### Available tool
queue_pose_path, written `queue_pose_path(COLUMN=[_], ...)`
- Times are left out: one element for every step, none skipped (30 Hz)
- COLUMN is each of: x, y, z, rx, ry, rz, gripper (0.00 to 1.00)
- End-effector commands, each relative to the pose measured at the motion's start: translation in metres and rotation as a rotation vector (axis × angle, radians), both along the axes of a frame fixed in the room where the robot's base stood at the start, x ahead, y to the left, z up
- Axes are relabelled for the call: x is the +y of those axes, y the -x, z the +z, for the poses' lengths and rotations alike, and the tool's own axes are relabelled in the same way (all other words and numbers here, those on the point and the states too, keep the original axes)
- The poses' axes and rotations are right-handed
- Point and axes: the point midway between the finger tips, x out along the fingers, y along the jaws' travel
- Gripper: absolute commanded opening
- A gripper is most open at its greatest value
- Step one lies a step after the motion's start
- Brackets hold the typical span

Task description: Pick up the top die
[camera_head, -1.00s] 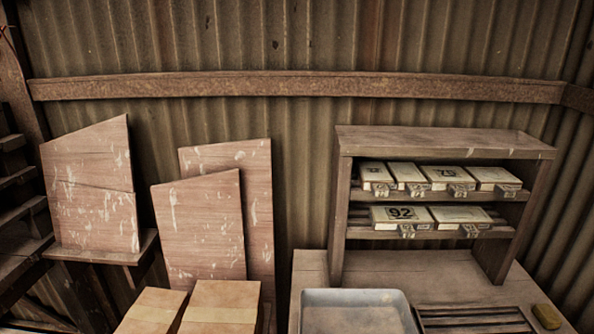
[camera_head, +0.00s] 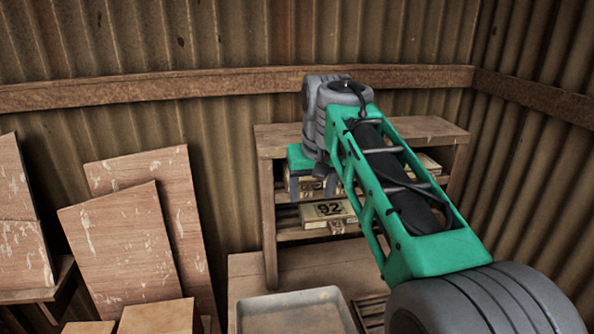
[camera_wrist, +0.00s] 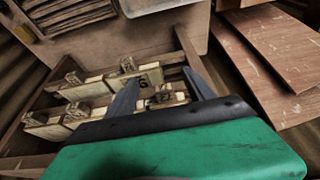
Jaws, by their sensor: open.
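A two-tier wooden shelf (camera_head: 268,215) holds pale block-like dies with tags hanging at their front. On the top tier, a die (camera_head: 311,186) shows partly below my gripper (camera_head: 313,190); it appears between the fingers in the wrist view (camera_wrist: 168,97). My gripper is open, its two fingers apart on either side of that die; contact cannot be told. More top-tier dies (camera_wrist: 85,112) lie to the left in the wrist view. My arm hides most of them in the head view. The lower-tier die marked 92 (camera_head: 327,209) is below my gripper.
A grey metal tray (camera_head: 290,312) lies on the bench (camera_head: 250,275) in front of the shelf, beside a dark slatted rack (camera_head: 371,312). Scratched boards (camera_head: 125,250) lean on the left. A corrugated wall stands close behind the shelf.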

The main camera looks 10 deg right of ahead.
Motion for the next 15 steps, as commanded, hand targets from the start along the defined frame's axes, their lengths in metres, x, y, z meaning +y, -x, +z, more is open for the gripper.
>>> queue_pose_path(x=[0.000, 0.000, -0.001, -0.001, -0.001, -0.001, -0.002, -0.002, -0.002, -0.003, -0.003, -0.003, -0.003, -0.003, -0.004], y=[-0.018, -0.025, -0.033, -0.037, -0.040, -0.043, -0.045, -0.047, -0.049, -0.050, -0.052, -0.054, -0.055, -0.056, -0.059], z=[0.016, 0.023, 0.031, 0.035, 0.038, 0.040, 0.039, 0.037, 0.032, 0.028, 0.024, 0.020, 0.016, 0.012, 0.007], rx=[-0.006, -0.011, -0.015, -0.018, -0.019, -0.022, -0.021, -0.021, -0.021, -0.021, -0.021, -0.022, -0.023, -0.022, -0.022], ry=[0.000, 0.000, 0.000, 0.000, 0.000, -0.001, -0.001, 0.000, 0.000, 0.000, 0.000, 0.000, 0.000, -0.001, -0.001], rz=[-0.001, -0.001, -0.002, -0.003, -0.003, -0.004, -0.004, -0.005, -0.005, -0.005, -0.006, -0.006, -0.006, -0.007, -0.007], gripper=[0.62, 0.62, 0.62, 0.62, 0.62, 0.62, 0.62, 0.62, 0.62, 0.62, 0.62, 0.62, 0.62, 0.62, 0.62])
